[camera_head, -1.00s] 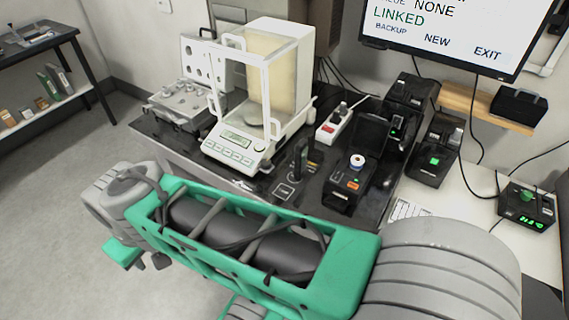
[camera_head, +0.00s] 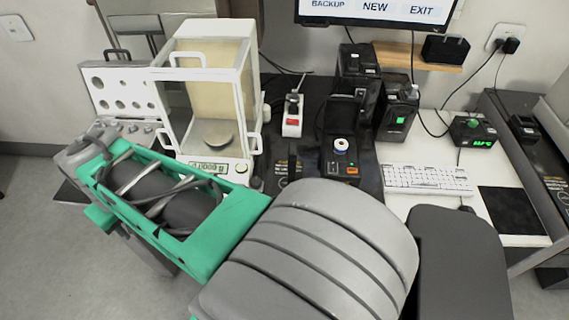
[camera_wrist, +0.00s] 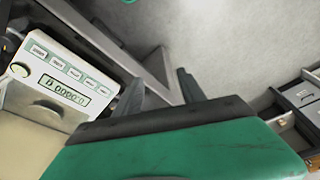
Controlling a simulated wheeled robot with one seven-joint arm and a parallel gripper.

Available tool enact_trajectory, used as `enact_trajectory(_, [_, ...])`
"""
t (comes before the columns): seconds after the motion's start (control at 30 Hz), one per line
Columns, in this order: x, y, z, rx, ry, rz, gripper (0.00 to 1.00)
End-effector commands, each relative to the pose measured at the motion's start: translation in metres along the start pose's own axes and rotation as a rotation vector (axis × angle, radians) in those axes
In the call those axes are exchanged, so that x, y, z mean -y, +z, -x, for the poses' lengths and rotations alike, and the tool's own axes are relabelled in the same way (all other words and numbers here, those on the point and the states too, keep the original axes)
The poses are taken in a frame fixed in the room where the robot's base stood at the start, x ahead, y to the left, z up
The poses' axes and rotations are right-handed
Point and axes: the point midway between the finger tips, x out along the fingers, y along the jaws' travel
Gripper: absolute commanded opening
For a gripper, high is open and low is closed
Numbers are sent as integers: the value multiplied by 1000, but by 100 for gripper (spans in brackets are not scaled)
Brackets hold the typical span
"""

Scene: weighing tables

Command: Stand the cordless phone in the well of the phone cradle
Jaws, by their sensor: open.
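I cannot make out for certain which dark device is the phone cradle. A black device on the right table (camera_head: 525,128) is one dark holder-like shape, too small to tell. My gripper (camera_wrist: 160,80) shows in the wrist view with its two dark fingers apart and nothing between them. It is over the floor by the table's front edge, beside the balance. In the head view my arm hides the fingers.
A glass-walled balance (camera_head: 244,110) stands on the table beside an open weight case (camera_head: 127,88). A keyboard (camera_head: 427,179) lies right.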

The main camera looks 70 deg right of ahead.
Motion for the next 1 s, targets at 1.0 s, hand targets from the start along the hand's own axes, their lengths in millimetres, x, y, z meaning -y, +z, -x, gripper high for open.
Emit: enact_trajectory(1.0, [-377, 169, -7, 108, 184, -1050, 47])
